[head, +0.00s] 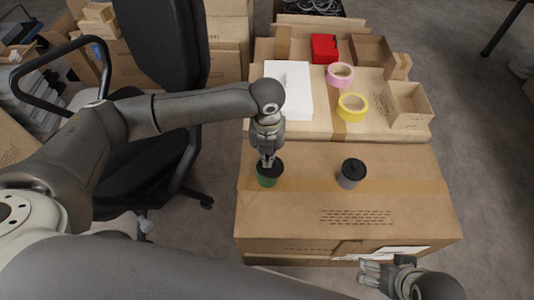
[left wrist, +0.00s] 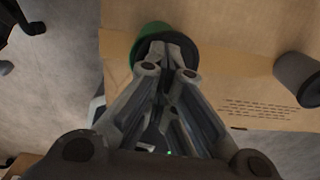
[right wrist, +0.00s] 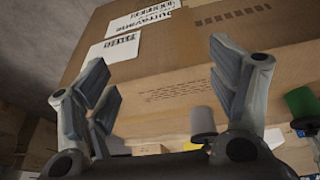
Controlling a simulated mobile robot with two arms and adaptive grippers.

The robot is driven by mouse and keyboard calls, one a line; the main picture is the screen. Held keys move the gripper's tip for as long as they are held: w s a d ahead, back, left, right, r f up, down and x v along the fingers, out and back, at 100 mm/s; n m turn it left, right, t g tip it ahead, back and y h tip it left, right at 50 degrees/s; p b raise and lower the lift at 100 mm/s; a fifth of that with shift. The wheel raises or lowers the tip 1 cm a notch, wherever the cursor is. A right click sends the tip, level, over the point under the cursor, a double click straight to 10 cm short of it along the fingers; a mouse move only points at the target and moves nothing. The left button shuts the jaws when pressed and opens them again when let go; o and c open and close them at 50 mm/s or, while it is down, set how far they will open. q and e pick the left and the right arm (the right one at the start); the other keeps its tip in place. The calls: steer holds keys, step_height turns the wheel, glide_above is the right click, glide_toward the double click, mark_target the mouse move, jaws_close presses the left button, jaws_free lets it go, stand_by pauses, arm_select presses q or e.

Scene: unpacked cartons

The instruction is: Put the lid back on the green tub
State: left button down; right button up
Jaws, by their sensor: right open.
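The green tub (head: 267,181) stands upright on the big carton, left of its middle. It also shows in the left wrist view (left wrist: 142,45) and at the right edge of the right wrist view (right wrist: 301,104). A black lid (left wrist: 187,62) is at the tub's mouth; I cannot tell whether it is fully seated. My left gripper (head: 268,160) points down at the lid, its fingertips (left wrist: 168,50) close together on the lid's middle and partly hiding it. My right gripper (head: 374,276) is open and empty in front of the carton, well away from the tub.
A grey tub (head: 349,180) with a black lid stands to the right on the same carton (head: 300,235). Behind are a white box (head: 288,90), pink tape (head: 340,75), yellow tape (head: 352,107), a red item (head: 324,48) and open small boxes. A black chair (head: 155,40) stands at left.

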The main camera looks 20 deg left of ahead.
arm_select(q)
steer(key=shift+s+a+f, duration=0.1)
steer(key=shift+s+f, duration=0.1)
steer(key=shift+f, duration=0.25)
steer(key=shift+s+f, duration=0.2)
steer(key=shift+f, duration=0.25)
arm_select(e)
steer(key=shift+f, duration=0.2)
arm_select(q)
steer(key=shift+w+f, duration=0.1)
arm_select(e)
steer(key=shift+w, duration=0.1)
steer(key=shift+w+f, duration=0.1)
arm_select(q)
steer(key=shift+a, duration=0.1)
steer(key=shift+a+r+p, duration=0.1)
steer(key=shift+r+p, duration=0.1)
steer(key=shift+p, duration=0.1)
arm_select(e)
steer(key=shift+w+f, duration=0.15)
steer(key=shift+f, duration=0.25)
arm_select(q)
steer(key=shift+a+r, duration=0.15)
steer(key=shift+a, duration=0.1)
arm_select(e)
steer(key=shift+w+f, duration=0.2)
steer(key=shift+w, duration=0.1)
